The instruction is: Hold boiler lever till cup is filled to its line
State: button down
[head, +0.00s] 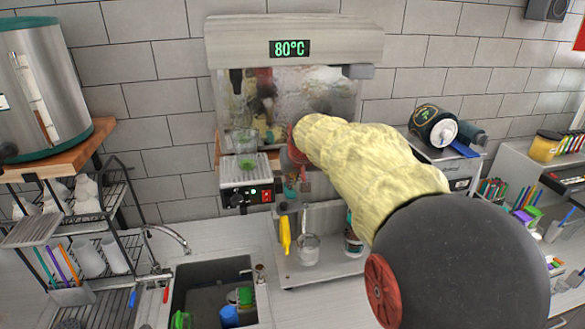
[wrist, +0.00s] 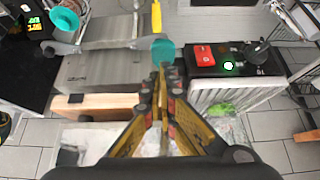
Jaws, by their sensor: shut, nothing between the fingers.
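The boiler (head: 225,54) is a pale metal box on the wall with a green 80°C display. A black spout (head: 236,82) hangs under its left side, and a grey block that may be the lever (head: 358,71) sticks out at its lower right. A clear cup (head: 244,140) appears below the spout, above a slatted tray (head: 236,168); its line and water level are too small to tell. My arm covers much of the area right of the cup in the head view. My gripper (wrist: 163,73) shows in the wrist view, fingers together and empty, with its tips near a teal round part (wrist: 163,50).
A control panel with a red switch (wrist: 203,56) and green light sits right of my gripper in the wrist view. A sink (head: 212,285) lies below in the head view. A large steel drum (head: 40,90) stands left on a shelf. A glass jar (head: 309,250) stands on the counter.

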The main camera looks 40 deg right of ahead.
jog(key=shift+f, duration=0.45)
jog(key=shift+f+b, duration=0.1)
jog(key=shift+b, duration=0.25)
jog(key=shift+s+f+b, duration=0.1)
jog(key=shift+f+b, duration=0.05)
jog(key=shift+b, duration=0.3)
jog(key=shift+s+t+b, duration=0.1)
jog(key=shift+t+b, duration=0.2)
